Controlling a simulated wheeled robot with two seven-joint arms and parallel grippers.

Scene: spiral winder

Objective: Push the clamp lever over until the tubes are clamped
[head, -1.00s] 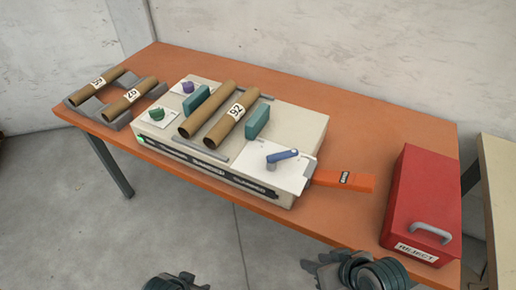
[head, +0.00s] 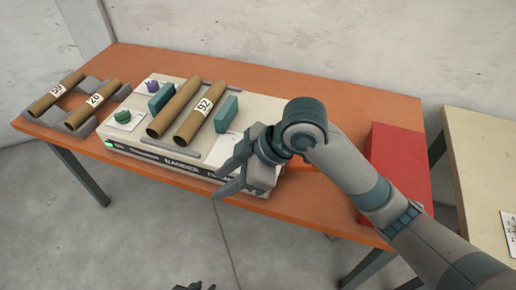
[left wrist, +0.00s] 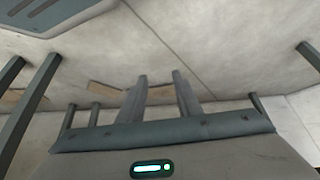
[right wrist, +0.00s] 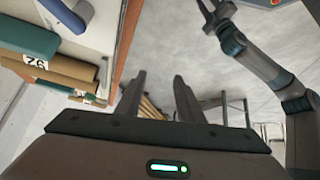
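The winder (head: 205,155) is a cream box on the orange table. Two brown tubes lie side by side on it, the left tube (head: 175,108) and the right tube (head: 200,113), labelled 92. A teal block (head: 161,98) stands left of them and another (head: 227,113) right of them. The blue clamp lever is hidden behind my right arm in the head view; it shows in the right wrist view (right wrist: 66,15). My right gripper (head: 217,184) is open and empty, over the winder's front right. My left gripper (head: 195,287) barely shows at the bottom edge; the left wrist view (left wrist: 157,82) shows it open and empty.
A grey rack (head: 62,118) holding two tubes stands on the table's left. A red box (head: 398,165) stands at the right, partly behind my right arm. A pale table (head: 480,150) is beyond. The orange tabletop (head: 300,82) behind the winder is clear.

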